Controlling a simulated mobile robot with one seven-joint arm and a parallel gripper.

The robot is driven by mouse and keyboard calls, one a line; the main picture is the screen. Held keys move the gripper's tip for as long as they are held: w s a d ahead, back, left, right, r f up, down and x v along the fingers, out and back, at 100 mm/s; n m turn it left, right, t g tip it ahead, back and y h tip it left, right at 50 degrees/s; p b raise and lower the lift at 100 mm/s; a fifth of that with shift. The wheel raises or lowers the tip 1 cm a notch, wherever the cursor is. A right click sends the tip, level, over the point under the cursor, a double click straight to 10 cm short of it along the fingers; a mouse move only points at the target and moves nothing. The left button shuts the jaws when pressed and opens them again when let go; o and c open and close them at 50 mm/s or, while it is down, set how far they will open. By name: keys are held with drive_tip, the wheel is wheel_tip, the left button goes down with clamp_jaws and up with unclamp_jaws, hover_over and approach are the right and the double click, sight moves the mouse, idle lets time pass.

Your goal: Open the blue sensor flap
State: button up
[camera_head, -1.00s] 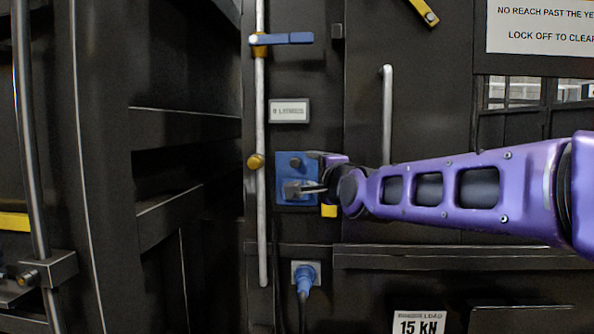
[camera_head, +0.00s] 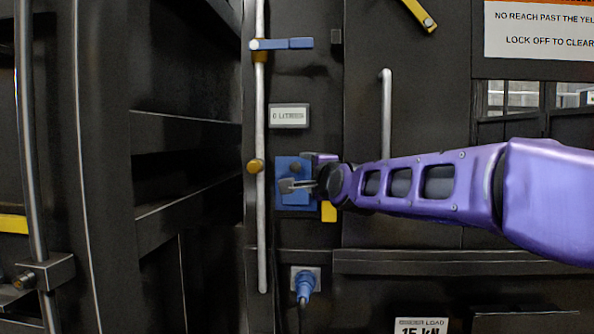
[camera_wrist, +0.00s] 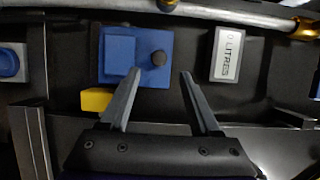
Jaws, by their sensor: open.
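The blue sensor flap is a square blue unit on the dark machine wall. In the head view the blue sensor flap (camera_head: 284,168) is partly covered by my gripper (camera_head: 297,186). My gripper (camera_wrist: 160,74) is open and empty in front of the unit. I cannot tell whether a finger touches the flap.
A vertical metal rod (camera_head: 262,215) with brass fittings and a blue handle (camera_head: 287,43) runs left of the flap. A "0 LITRES" display (camera_head: 289,116) is above, a blue plug (camera_head: 305,282) below. A yellow block (camera_head: 329,211) sits beside the flap. A vertical grab bar (camera_head: 386,115) stands right.

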sight(296, 167)
drive_tip(key=shift+x, duration=1.95)
drive_tip(key=shift+w+a+r, duration=0.1)
drive_tip(key=shift+w+a, duration=0.2)
drive_tip(key=shift+f+p+x, duration=0.25)
drive_tip(key=shift+p+x, duration=0.4)
drive_tip(key=shift+x, duration=0.5)
drive_tip(key=shift+d, duration=0.1)
clamp_jaws()
